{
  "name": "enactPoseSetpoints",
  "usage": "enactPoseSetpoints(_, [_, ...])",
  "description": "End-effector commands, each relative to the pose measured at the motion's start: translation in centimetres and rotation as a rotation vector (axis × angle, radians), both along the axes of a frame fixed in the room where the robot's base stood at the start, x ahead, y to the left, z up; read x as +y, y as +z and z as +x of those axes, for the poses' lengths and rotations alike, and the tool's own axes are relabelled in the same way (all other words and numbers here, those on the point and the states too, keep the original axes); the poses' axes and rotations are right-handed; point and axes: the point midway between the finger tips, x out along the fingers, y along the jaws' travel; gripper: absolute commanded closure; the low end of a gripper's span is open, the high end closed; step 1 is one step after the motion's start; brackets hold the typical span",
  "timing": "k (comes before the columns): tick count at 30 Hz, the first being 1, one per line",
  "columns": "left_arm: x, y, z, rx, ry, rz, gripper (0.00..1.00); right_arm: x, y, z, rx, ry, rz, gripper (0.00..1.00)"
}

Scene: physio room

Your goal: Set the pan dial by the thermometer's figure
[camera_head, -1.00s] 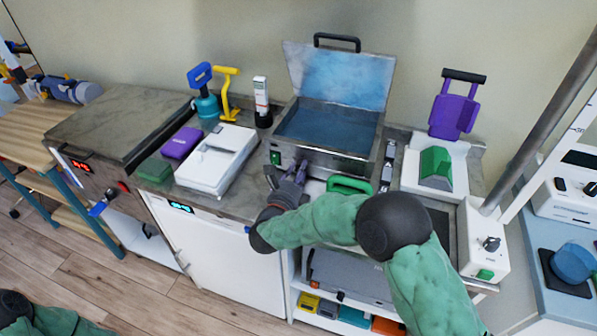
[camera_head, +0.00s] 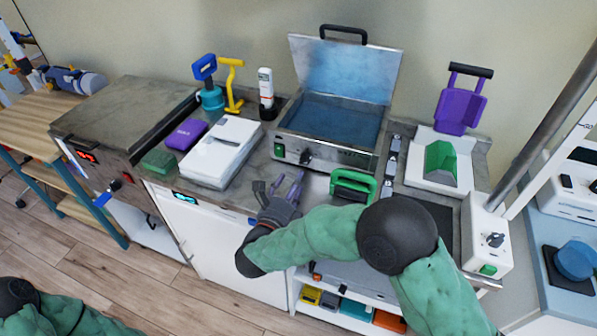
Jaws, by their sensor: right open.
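The open metal pan (camera_head: 364,156) stands on the counter with its lid (camera_head: 345,75) raised and blue liquid-like colour inside. Its front panel carries a dark dial (camera_head: 305,156) and a green switch (camera_head: 279,150). The dial's setting is too small to read. An upright white stick-like device (camera_head: 265,88) in a black holder, perhaps the thermometer, stands left of the pan; I cannot read a figure on it. My right gripper (camera_head: 287,187) is open and empty, in front of and below the dial, apart from it. My left arm shows at the bottom left, its gripper outside the picture.
A green-handled item (camera_head: 352,187) lies right of my right gripper. A purple item (camera_head: 461,106) stands at the right. Some bare counter shows beside the gripper.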

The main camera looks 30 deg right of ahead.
Motion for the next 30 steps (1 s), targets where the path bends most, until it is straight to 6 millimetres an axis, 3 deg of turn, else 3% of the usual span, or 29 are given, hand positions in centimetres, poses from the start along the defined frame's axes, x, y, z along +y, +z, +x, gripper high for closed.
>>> enactPoseSetpoints(3, [0.0,0.0,0.0,0.0,0.0,0.0,0.19,1.5,0.0,-1.2,0.0,0.004,0.0,0.45])
enactPoseSetpoints(9, [0.0,0.0,0.0,0.0,0.0,0.0,0.19,2.7,0.0,-2.2,0.0,0.001,0.0,0.45])
enactPoseSetpoints(30, [0.0,0.0,0.0,0.0,0.0,0.0,0.19,2.9,0.0,-2.5,0.0,-0.001,0.0,0.45])
